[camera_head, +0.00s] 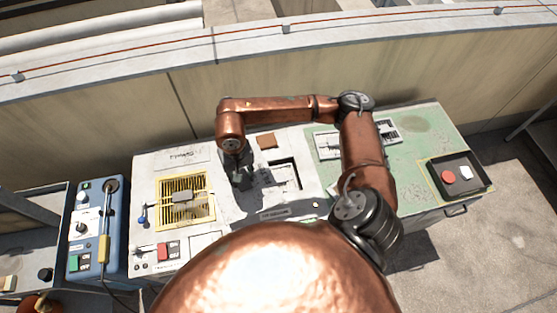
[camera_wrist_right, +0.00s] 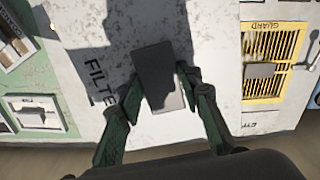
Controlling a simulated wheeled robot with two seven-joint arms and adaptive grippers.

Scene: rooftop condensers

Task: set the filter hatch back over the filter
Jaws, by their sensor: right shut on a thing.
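My right gripper (camera_head: 240,178) reaches down over the pale middle panel of the bench. In the right wrist view its green fingers (camera_wrist_right: 157,108) are shut about a dark grey grip block (camera_wrist_right: 155,72). The block seems to belong to the filter hatch, a scuffed white plate (camera_wrist_right: 205,40) lettered "FILTE..."; the last letters are hidden by a finger. The hatch's edges are hard to make out in the head view, and I cannot tell whether it touches the panel. A dark-edged rectangular opening (camera_head: 285,172) lies just right of the gripper, apparently the filter's place. My left gripper is out of view.
A yellow guard grille (camera_head: 184,198) lies left of the gripper. A brown square (camera_head: 267,141) lies behind the opening. A blue switch box (camera_head: 97,230) stands at the left. A black tray (camera_head: 455,175) with a red and a white piece sits on the green top at right.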

